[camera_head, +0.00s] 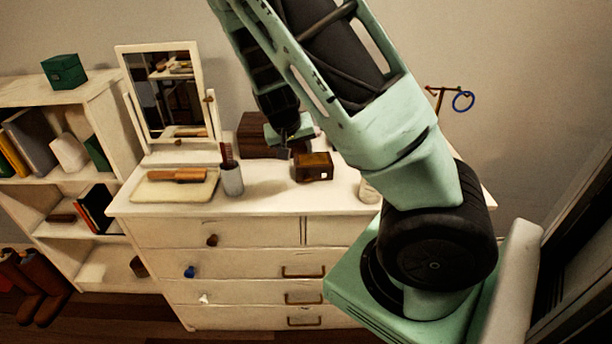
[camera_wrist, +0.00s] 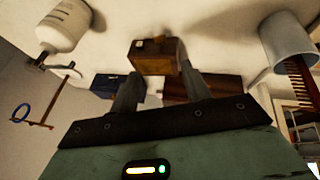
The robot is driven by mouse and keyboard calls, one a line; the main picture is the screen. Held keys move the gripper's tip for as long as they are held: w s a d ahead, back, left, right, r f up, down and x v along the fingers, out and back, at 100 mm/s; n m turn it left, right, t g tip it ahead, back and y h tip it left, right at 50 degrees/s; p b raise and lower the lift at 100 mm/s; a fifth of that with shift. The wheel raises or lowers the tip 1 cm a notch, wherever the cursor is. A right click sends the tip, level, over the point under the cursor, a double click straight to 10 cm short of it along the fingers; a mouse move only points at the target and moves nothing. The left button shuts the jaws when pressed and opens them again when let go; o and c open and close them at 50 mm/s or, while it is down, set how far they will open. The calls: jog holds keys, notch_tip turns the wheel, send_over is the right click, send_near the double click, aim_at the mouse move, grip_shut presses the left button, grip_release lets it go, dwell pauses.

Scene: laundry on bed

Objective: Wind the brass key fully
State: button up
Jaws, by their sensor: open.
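A small brown wooden box (camera_head: 313,167) with a pale square on one face sits on the white dresser top (camera_head: 275,199). It also shows in the wrist view (camera_wrist: 152,58), just beyond the fingertips. A tan, blurred piece (camera_wrist: 182,54) shows at its right side there; I cannot tell whether it is the brass key. My gripper (camera_wrist: 160,82) is open, with its two fingers apart and nothing visibly held between them. In the head view my gripper (camera_head: 290,148) is just left of and behind the small box, partly hidden by my arm.
A grey cup (camera_head: 232,180) holding a comb stands left of the small box. A tray (camera_head: 150,191) with a brush and a mirror (camera_head: 165,92) are farther left. A larger dark box (camera_head: 255,137) is behind. A white bottle (camera_wrist: 65,25) and a stand with a blue ring (camera_head: 463,101) are nearby.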

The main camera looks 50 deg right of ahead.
aim_at(308, 178)
jog(key=x, duration=1.3)
jog(key=shift+d+f, duration=0.1)
jog(key=shift+f, duration=0.05)
jog(key=c, duration=1)
